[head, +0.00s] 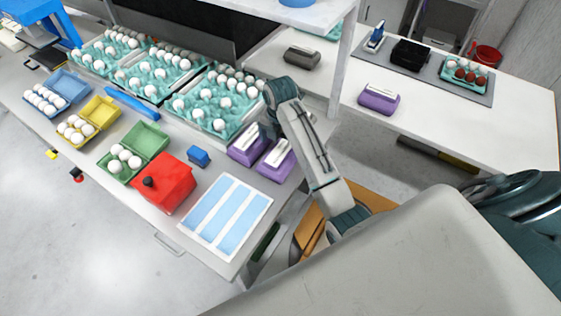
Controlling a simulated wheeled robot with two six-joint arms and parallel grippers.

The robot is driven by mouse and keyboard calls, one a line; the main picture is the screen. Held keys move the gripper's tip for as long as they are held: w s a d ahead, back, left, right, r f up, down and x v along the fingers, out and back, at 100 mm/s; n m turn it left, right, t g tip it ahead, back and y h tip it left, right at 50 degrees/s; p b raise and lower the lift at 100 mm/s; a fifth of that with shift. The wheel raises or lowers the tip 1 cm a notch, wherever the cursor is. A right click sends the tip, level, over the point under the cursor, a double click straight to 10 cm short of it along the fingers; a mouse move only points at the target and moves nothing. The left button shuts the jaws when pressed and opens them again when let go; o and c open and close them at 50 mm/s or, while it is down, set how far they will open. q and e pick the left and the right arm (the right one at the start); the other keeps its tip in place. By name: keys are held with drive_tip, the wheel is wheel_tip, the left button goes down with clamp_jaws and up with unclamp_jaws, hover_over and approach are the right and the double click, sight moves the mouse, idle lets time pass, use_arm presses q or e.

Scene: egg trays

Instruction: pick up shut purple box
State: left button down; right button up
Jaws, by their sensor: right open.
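Two shut purple boxes with white labels on their lids stand side by side on the left table, one on the left (242,157) and one on the right (272,171). Another shut purple box (379,101) sits alone on the right table. My right gripper (265,140) is open and points down just above and behind the pair on the left table. The gripper partly hides the space between these two boxes. I cannot tell whether its fingers touch either one. My left gripper is not in view.
Teal egg trays (205,125) fill the back of the left table. Open blue (68,84), yellow (100,110) and green (146,140) egg boxes, a red box (172,185) and a striped sheet (228,215) lie nearer. A shelf post (343,70) stands close behind my arm. A grey box (302,57) lies beyond.

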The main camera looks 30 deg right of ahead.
sight(281, 151)
wheel_tip(281, 151, down, 2)
drive_tip(key=shift+w+d+f, duration=0.1)
drive_tip(key=shift+f, duration=0.05)
drive_tip(key=shift+f+p, duration=0.3)
drive_tip(key=shift+p, duration=0.2)
wheel_tip(281, 151, down, 3)
drive_tip(key=shift+f+p, duration=0.2)
drive_tip(key=shift+p, duration=0.75)
drive_tip(key=shift+w+d+f, duration=0.1)
drive_tip(key=shift+w+f, duration=0.05)
drive_tip(key=shift+f, duration=0.45)
drive_tip(key=c, duration=0.6)
